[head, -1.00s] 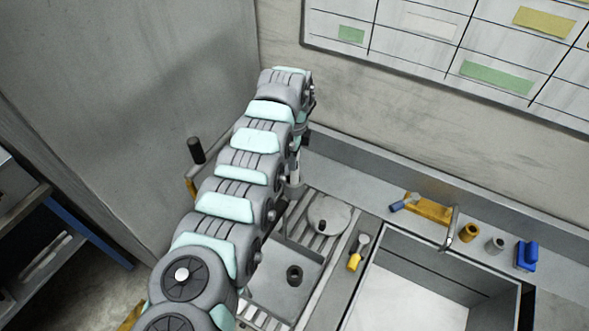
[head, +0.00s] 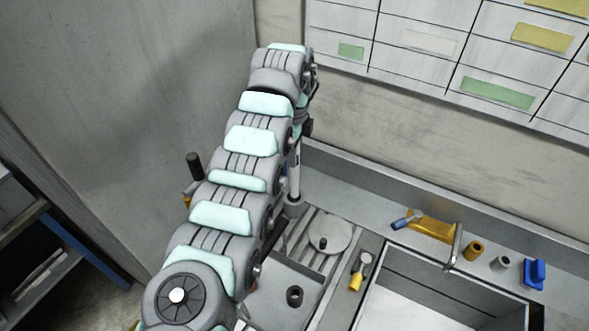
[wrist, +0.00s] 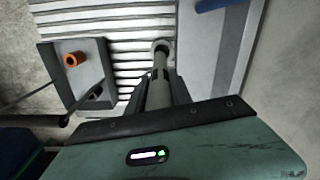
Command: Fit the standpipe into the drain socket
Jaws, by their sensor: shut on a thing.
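The standpipe is a slim pale grey tube (head: 295,172), upright under the end of my arm. In the wrist view, the tube (wrist: 159,92) runs away between my fingers. My gripper (wrist: 160,86) is shut on it; in the head view the arm hides the jaws. The tube's lower end is at a grey collar (head: 295,208) beside the ribbed board; I cannot tell whether it is inside or just above. A dark ring (head: 294,296), which looks like the drain socket, sits on the floor of a small grey basin (head: 278,311), apart from the tube.
A round grey lid (head: 330,234) with a dark knob lies on the ribbed board (head: 312,258). A yellow-handled tool (head: 357,277) lies by the large sink (head: 420,310). In the wrist view, an orange ring (wrist: 72,60) shows left.

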